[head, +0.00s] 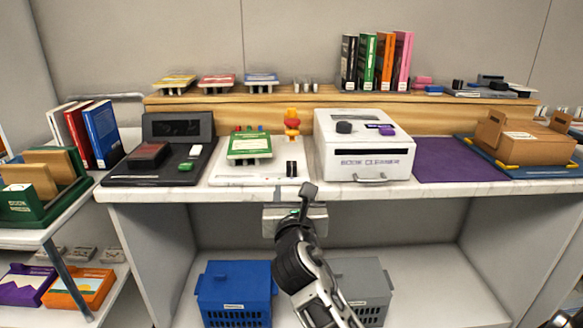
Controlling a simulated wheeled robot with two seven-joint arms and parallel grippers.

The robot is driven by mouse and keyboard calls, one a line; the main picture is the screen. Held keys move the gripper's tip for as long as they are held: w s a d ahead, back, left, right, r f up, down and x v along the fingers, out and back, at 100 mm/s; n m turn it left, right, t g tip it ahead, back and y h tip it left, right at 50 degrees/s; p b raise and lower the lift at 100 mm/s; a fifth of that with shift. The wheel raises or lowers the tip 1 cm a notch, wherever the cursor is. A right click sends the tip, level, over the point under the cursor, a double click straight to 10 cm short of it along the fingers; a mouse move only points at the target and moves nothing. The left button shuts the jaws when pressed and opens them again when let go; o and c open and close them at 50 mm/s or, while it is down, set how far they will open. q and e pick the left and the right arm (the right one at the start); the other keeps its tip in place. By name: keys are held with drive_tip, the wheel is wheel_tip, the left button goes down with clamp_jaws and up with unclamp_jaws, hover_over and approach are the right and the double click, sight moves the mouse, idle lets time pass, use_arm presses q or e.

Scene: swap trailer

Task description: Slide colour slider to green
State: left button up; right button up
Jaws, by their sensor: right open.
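A white board (222,176) lies on the counter left of centre. It carries a green block (250,147) with small coloured pegs behind it and a small black piece (291,168) near its right end. The black piece may be the colour slider, but its setting is too small to read. My right gripper (300,205) is at the counter's front edge, just below and in front of the board's right end. My left gripper is not in view.
A white book cleaner (364,164) stands right of the board, and a black device (150,168) stands left. A purple mat (459,160) lies farther right. Blue (234,290) and grey (362,275) crates sit below the counter.

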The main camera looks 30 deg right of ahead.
sight(292, 166)
drive_tip(key=b+x, duration=0.2)
drive_tip(key=x, duration=1.1)
drive_tip(key=shift+w+d, duration=0.25)
drive_tip(key=shift+w, duration=0.25)
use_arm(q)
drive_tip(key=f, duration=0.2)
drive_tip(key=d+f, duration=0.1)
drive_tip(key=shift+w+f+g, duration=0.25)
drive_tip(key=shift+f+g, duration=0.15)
